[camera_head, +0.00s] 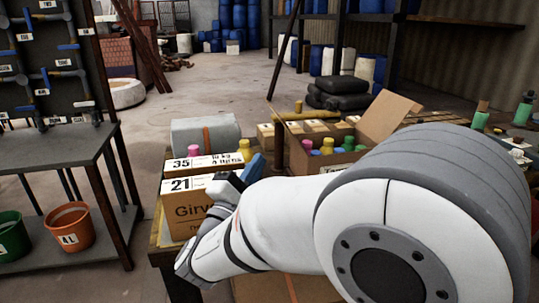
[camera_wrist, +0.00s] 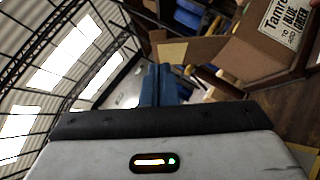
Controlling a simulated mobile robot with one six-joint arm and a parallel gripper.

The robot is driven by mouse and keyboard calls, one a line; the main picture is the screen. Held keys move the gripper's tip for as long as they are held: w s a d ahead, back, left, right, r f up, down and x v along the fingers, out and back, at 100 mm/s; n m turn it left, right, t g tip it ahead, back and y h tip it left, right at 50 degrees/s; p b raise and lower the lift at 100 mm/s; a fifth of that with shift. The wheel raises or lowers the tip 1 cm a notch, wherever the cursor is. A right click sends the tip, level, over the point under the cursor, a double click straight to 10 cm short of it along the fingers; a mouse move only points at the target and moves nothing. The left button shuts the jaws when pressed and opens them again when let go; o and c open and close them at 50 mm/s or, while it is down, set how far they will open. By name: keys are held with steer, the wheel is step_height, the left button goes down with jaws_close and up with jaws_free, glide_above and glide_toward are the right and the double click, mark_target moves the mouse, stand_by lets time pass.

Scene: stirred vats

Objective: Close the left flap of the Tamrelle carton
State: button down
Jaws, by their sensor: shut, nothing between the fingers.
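The Tamrelle carton (camera_head: 300,162) stands open on the table in the head view, with several colour-capped bottles inside. Its right flap (camera_head: 388,117) stands up and leans outward. A thin brown panel at its left side (camera_head: 279,122) looks like the left flap, raised and seen nearly edge-on. My arm hides much of the carton's front. In the wrist view the carton (camera_wrist: 255,58) is at the upper right, tilted, with its label partly cut off. My gripper (camera_head: 255,168) is left of the carton, its blue fingers shut and empty; they also show in the wrist view (camera_wrist: 160,84).
Two labelled boxes, one marked 21 (camera_head: 187,210) and one marked 35 (camera_head: 205,163), stand left of my gripper. Bottles (camera_head: 480,116) stand at the far right. Open floor lies behind the table.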

steer(key=x, duration=1)
steer(key=shift+a+b, duration=0.2)
steer(key=shift+b, duration=0.25)
steer(key=shift+a+r, duration=0.1)
steer(key=shift+r, duration=0.05)
